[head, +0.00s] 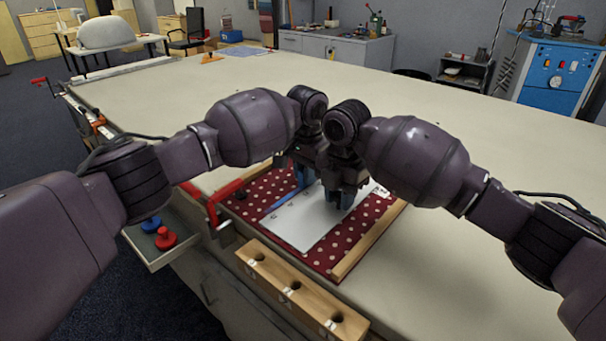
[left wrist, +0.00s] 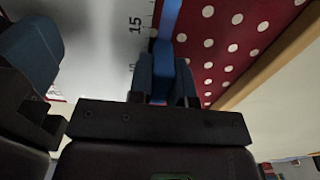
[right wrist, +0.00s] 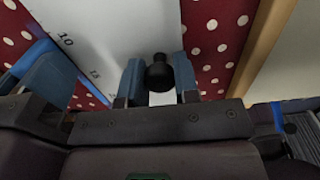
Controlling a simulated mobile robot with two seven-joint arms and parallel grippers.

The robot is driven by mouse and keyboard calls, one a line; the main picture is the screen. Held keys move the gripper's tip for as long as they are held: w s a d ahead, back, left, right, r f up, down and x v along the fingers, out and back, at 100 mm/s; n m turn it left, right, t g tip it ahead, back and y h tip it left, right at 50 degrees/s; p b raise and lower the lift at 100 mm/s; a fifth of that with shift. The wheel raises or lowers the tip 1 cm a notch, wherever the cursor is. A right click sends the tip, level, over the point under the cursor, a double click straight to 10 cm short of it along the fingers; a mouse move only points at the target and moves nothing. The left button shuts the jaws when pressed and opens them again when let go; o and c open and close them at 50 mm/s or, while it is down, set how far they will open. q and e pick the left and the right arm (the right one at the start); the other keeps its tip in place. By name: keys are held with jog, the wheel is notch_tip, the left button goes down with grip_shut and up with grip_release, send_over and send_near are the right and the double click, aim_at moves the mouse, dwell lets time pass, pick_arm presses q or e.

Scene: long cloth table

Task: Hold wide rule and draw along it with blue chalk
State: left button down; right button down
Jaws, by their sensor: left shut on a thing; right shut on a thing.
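The wide rule (head: 300,225), a white plate with numbers on one edge, lies flat on red polka-dot cloth (head: 250,192). My right gripper (head: 346,198) is shut on the rule's black knob (right wrist: 159,73), seen between its fingers in the right wrist view. My left gripper (head: 305,178) is shut at the rule's numbered far-left edge, near the 15 mark in the left wrist view. A blue stripe (head: 280,200), looking like a chalk line, runs along that edge up to the left gripper.
A wooden strip (head: 370,238) borders the cloth on the right. A wooden block with holes (head: 300,288) is at the table's front edge. A red clamp (head: 213,210) grips the left side. A side tray (head: 150,262) holds blue and red knobbed pieces. The far table (head: 330,95) is mostly clear.

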pick_arm(q)
jog(key=shift+w+d, duration=0.15)
jog(key=shift+w, duration=0.05)
jog(key=shift+w+d, duration=0.5)
jog(key=shift+w, duration=0.2)
jog(key=shift+w+d, duration=0.65)
jog(key=shift+w, duration=0.15)
jog(key=shift+s+a, duration=0.65)
jog(key=shift+s, duration=0.15)
jog(key=shift+s+a, duration=0.6)
jog(key=shift+s, duration=0.2)
